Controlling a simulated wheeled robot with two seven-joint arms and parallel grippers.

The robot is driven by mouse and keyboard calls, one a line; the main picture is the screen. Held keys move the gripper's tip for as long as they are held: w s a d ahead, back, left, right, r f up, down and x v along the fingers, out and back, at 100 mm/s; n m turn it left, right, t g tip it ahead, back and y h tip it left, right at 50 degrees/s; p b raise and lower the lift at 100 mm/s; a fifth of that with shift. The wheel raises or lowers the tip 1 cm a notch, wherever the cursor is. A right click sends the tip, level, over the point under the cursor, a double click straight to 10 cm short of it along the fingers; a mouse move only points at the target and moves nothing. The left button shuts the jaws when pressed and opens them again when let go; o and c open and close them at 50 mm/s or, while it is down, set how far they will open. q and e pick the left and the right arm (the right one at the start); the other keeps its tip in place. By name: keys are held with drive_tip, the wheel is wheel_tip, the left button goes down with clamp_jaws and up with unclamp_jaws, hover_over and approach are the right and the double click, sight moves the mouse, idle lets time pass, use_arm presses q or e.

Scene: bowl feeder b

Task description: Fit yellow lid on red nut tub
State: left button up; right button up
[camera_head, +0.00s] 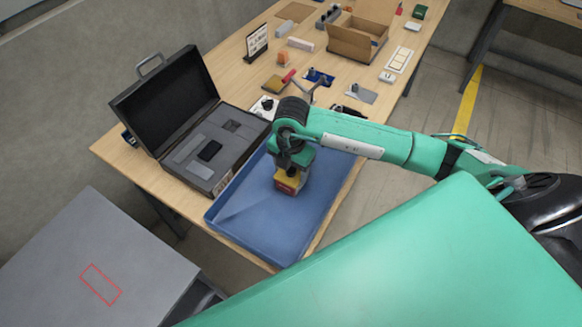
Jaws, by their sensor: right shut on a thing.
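The yellow lid (292,175) shows just below my right gripper (291,170), which is shut on it and points down over the blue tray. The red nut tub (285,188) shows directly under the lid, small and partly hidden by the lid and gripper. Lid and tub look lined up and close together. I cannot tell whether the lid is seated, or whether the tub rests on the tray floor. My left gripper is not in view.
The blue tray (255,228) has free floor around the tub. An open black case (178,112) stands left of it. A cardboard box (357,38) and several small items lie farther back on the wooden table (228,66). A grey surface with a red outline (100,284) is at lower left.

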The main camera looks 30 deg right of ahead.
sight(291, 170)
drive_tip(key=o, duration=0.5)
drive_tip(key=shift+f, duration=0.15)
drive_tip(key=o, duration=0.5)
wheel_tip(291, 170, up, 12)
drive_tip(key=b, duration=0.2)
drive_tip(key=shift+r+b, duration=0.2)
drive_tip(key=shift+b, duration=0.15)
drive_tip(key=shift+f, duration=0.1)
